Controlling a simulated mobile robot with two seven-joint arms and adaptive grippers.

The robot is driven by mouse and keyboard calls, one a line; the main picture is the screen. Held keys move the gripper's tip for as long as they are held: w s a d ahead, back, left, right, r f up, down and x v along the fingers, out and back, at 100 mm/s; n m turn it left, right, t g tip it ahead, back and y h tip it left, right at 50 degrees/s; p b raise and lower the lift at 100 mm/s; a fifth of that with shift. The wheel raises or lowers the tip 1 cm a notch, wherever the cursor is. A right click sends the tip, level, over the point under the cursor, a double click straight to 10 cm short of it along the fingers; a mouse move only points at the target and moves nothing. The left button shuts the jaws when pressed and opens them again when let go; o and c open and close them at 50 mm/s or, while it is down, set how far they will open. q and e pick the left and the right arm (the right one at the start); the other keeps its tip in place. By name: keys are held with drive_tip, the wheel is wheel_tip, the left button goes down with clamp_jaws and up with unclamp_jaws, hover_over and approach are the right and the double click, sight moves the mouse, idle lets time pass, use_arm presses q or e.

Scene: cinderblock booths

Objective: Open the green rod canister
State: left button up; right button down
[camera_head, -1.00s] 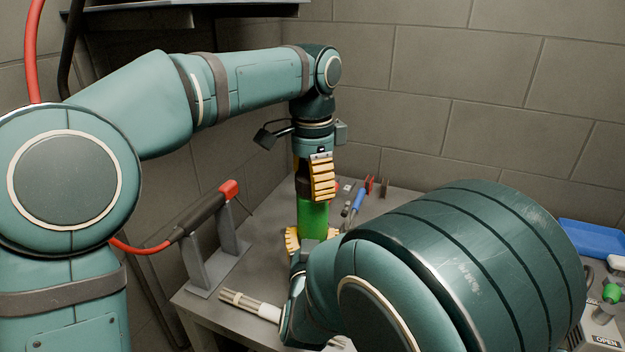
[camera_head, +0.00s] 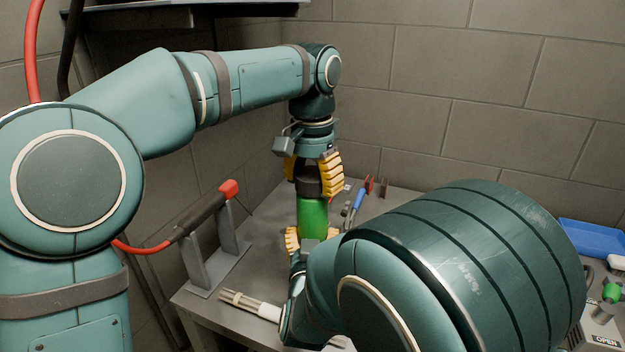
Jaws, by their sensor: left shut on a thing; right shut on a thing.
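My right gripper (camera_head: 298,240) is shut on the lower part of the green canister. Its yellow finger pads show at both sides of the canister, and my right arm hides the rest of that gripper and the canister's bottom.
A red-tipped torch-like tool (camera_head: 205,212) rests on a grey stand (camera_head: 198,266) at left. Hand tools (camera_head: 357,202) are behind the canister. A blue tray (camera_head: 595,238) lies far right. Block walls close off the back.

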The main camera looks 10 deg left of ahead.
sight(313, 173)
use_arm(q)
drive_tip(key=shift+r, duration=0.25)
drive_tip(key=shift+r, duration=0.85)
drive_tip(key=shift+r, duration=0.1)
drive_tip(key=shift+r, duration=1.9)
use_arm(e)
drive_tip(key=shift+c, duration=0.4)
unclamp_jaws()
drive_tip(key=shift+s, duration=0.1)
